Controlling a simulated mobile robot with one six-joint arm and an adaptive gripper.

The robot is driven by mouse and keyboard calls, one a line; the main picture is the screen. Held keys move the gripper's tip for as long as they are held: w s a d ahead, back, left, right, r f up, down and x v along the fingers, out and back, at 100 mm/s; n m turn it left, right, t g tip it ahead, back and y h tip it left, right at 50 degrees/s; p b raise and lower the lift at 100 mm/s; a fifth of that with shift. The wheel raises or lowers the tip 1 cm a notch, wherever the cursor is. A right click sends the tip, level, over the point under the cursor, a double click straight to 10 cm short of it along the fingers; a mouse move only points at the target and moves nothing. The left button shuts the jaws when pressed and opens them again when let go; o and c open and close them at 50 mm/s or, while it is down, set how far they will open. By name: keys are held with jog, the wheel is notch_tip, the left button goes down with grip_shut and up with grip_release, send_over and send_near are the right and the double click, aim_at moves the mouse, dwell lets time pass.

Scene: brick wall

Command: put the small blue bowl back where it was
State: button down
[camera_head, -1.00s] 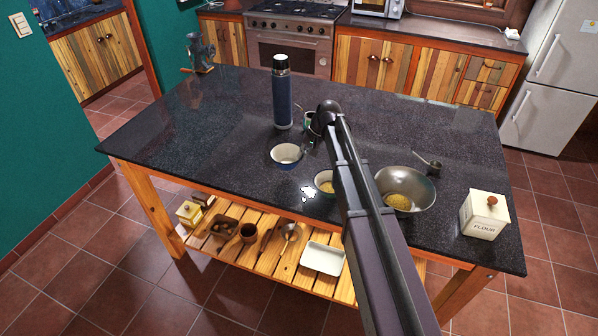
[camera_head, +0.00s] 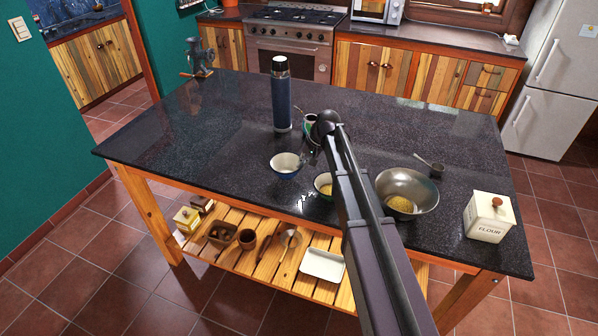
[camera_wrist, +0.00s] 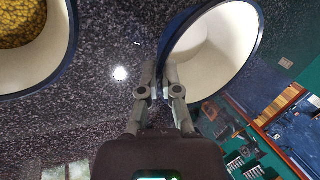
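The small blue bowl (camera_head: 285,170), blue outside and cream inside, is empty. It is at or just above the dark countertop, left of my arm and in front of the flask. In the wrist view the bowl (camera_wrist: 222,50) fills the upper right. My gripper (camera_head: 306,160) is at its right side. In the wrist view my gripper's fingers (camera_wrist: 161,72) pinch its near wall, one finger inside and one outside. I cannot tell whether its base touches the counter.
A bowl with yellow contents (camera_head: 322,183) stands close on the right, partly behind my arm. A blue flask (camera_head: 281,95) and a partly hidden mug (camera_head: 309,123) stand behind. A metal bowl (camera_head: 419,185) and flour box (camera_head: 488,217) are at right.

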jog(key=shift+f+b, duration=0.65)
jog(key=shift+f, duration=0.35)
jog(key=shift+f, duration=0.15)
jog(key=c, duration=0.8)
grip_release()
jog(key=p+v, duration=0.2)
jog(key=v, duration=0.1)
jog(key=shift+a, duration=0.2)
jog(key=p+v, duration=0.9)
jog(key=shift+r, duration=0.2)
jog(key=shift+d, duration=0.15)
